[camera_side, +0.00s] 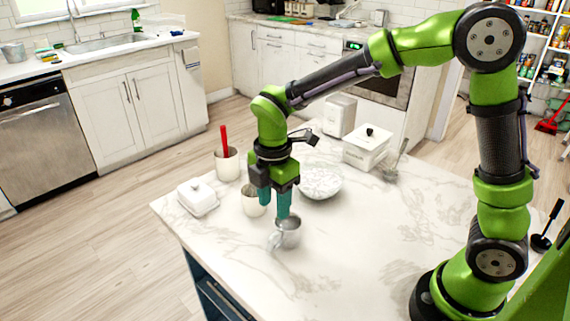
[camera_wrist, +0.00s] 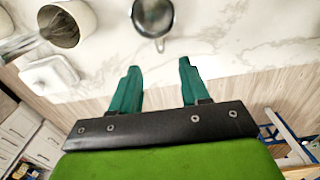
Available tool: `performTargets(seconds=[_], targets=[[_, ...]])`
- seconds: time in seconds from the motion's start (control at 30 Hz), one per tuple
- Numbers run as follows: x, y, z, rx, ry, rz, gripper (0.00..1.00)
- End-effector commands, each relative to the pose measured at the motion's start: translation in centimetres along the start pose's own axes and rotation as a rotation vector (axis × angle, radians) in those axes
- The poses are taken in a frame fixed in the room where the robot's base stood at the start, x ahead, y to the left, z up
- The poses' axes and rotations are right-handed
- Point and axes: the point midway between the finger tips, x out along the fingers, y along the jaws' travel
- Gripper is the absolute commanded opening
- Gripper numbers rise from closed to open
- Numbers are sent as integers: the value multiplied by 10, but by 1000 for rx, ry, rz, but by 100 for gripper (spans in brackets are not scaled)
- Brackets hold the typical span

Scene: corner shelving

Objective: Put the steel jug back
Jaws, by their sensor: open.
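The steel jug (camera_side: 289,234) stands upright on the marble counter, its handle toward the lower left in the side view. In the wrist view the jug (camera_wrist: 153,14) is at the top edge, partly cut off, with its handle pointing down toward my fingers. My gripper (camera_side: 274,206) has teal fingers pointing down, close to the jug's upper left side in the side view. In the wrist view my gripper (camera_wrist: 160,66) is open, with nothing between the fingers; the jug lies beyond the fingertips. Whether a finger touches the jug, I cannot tell.
A cream cup (camera_side: 252,203) stands close behind my gripper. A crock with a red utensil (camera_side: 227,164), a white butter dish (camera_side: 198,198), a bowl (camera_side: 319,183) and a white box (camera_side: 366,149) stand around. The counter's (camera_side: 365,245) front right is clear.

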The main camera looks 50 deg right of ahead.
Motion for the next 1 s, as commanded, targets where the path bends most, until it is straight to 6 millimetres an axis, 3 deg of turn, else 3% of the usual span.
performTargets(seconds=[0.17, 0.4, 0.6, 0.8, 1.0], targets=[[-38, -18, 21, 302, 53, 90, 46], [-94, -74, 61, 1058, 293, 241, 46], [-112, -116, 81, 1570, 551, 267, 46], [-114, -133, 87, 1802, 696, 242, 46], [-114, -135, 88, 1831, 712, 235, 46]])
